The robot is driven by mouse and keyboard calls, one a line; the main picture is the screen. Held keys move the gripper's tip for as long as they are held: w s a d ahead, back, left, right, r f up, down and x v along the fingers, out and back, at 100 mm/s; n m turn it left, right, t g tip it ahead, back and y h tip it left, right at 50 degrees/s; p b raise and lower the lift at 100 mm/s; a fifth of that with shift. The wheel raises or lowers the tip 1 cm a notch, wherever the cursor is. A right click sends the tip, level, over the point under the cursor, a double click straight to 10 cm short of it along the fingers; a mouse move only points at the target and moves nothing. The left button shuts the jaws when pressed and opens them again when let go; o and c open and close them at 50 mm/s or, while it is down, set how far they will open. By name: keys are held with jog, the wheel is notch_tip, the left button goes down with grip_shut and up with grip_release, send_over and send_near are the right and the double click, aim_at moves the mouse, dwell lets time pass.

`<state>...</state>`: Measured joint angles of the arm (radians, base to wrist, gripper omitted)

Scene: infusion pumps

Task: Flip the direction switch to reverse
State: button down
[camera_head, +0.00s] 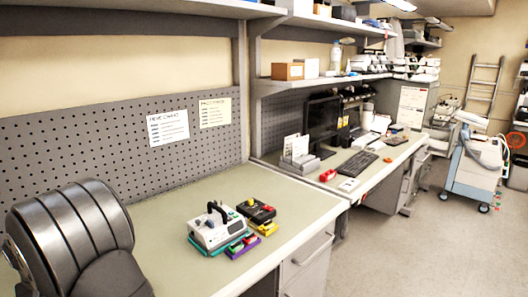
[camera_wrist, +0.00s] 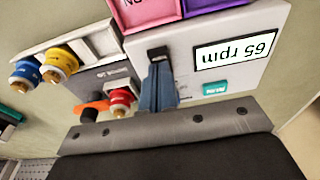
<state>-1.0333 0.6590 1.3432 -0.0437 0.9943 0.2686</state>
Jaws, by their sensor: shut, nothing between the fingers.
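The white pump (camera_wrist: 225,65) fills much of the wrist view, upside down, with a "65 rpm" display (camera_wrist: 236,50) and a teal button (camera_wrist: 215,88). A small black part (camera_wrist: 158,53), perhaps the direction switch, shows right at the fingertips. I cannot tell whether they touch it, or which way it is set. My gripper is not seen in the head view.
Pink (camera_wrist: 145,10) and purple (camera_wrist: 200,4) blocks adjoin the pump. Blue (camera_wrist: 25,73) and yellow (camera_wrist: 58,65) knobs and an orange lever (camera_wrist: 92,109) are to the left. A dark unit (camera_head: 257,211) stands beside the pump. The bench (camera_head: 180,200) behind is clear.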

jog(key=shift+f, duration=0.85)
dwell(0.3)
jog(key=shift+r, duration=3.5)
notch_tip(320, 180, down, 7)
jog(key=shift+f, duration=0.1)
jog(key=shift+r, duration=0.2)
